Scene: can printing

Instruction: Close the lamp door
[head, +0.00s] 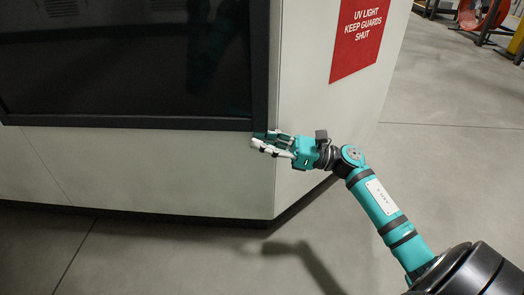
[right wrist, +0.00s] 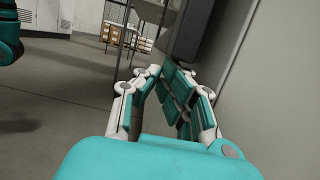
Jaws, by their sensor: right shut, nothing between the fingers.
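The lamp door (head: 130,60) is a dark glossy panel in a black frame on the front of a pale cabinet, filling the upper left of the head view. Its frame reaches the cabinet's right front corner; I cannot tell from here whether it is fully flush. My right gripper (head: 258,140) is shut and empty at the door's lower right corner, fingers pointing left. I cannot tell whether it touches the frame. In the right wrist view, its fingers (right wrist: 164,78) come together below a dark edge (right wrist: 190,30). My left gripper is not in view.
The pale cabinet (head: 150,175) continues below the door and around the corner, where a red UV warning sign (head: 360,37) hangs. Grey floor (head: 450,150) is open on the right. A rack with boxes (right wrist: 125,38) stands farther back in the right wrist view.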

